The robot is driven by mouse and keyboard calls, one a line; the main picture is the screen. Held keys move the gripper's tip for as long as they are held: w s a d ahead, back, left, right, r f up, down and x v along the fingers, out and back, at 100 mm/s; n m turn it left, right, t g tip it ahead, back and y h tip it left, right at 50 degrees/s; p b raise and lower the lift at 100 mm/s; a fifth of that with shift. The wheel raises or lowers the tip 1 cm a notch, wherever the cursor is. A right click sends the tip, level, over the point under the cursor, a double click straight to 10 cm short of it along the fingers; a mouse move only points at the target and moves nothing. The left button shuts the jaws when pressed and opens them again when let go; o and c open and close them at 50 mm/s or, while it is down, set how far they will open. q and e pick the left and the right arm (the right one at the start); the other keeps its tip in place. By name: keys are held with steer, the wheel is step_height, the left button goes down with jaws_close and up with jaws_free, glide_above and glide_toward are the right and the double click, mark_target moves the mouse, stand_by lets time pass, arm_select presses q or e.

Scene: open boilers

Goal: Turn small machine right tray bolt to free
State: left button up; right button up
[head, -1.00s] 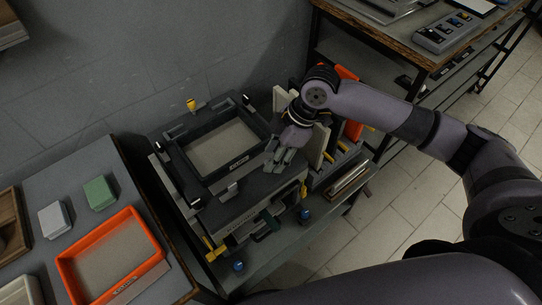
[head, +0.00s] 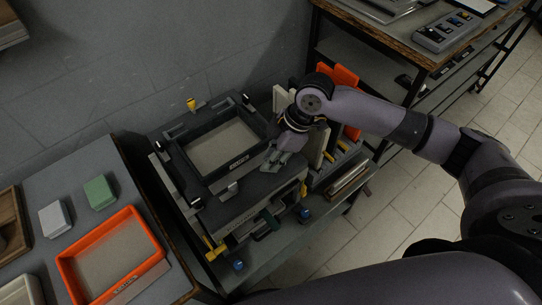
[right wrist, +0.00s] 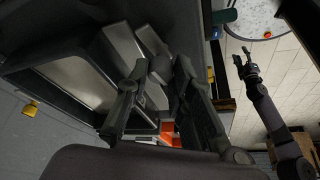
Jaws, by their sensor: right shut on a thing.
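The small machine (head: 250,203) stands on a low grey bench, with a dark-framed tray (head: 177,158) with a beige floor on top. A small grey bolt-like block (head: 228,190) sits at the tray's front left. My right gripper (head: 268,165) is at the tray's front right corner, pointing down and shut on the right tray bolt. The gripper covers that bolt in the head view. In the right wrist view its two dark fingers (right wrist: 158,98) show, but the bolt is hard to make out. My left gripper (right wrist: 243,62) shows small in the right wrist view; its opening is unclear.
An orange tray (head: 151,270) and green (head: 99,193) and grey (head: 54,219) blocks are on the table at left. Upright cream and orange panels (head: 352,75) stand close behind my right wrist. Yellow and blue knobs are on the machine's front. Tiled floor at right is clear.

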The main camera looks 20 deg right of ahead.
jaws_close()
steer(key=shift+r+p, duration=0.15)
steer(key=shift+p, duration=0.2)
steer(key=m+p, duration=0.2)
steer(key=p, duration=0.1)
steer(key=shift+s+r+t, duration=0.1)
steer(key=shift+r+t, duration=0.1)
steer(key=shift+t, duration=0.2)
steer(key=shift+f+m+p, duration=0.2)
steer(key=shift+m+p, duration=0.3)
steer(key=shift+p, duration=0.15)
steer(key=shift+f, duration=0.15)
steer(key=o, duration=0.8)
jaws_free()
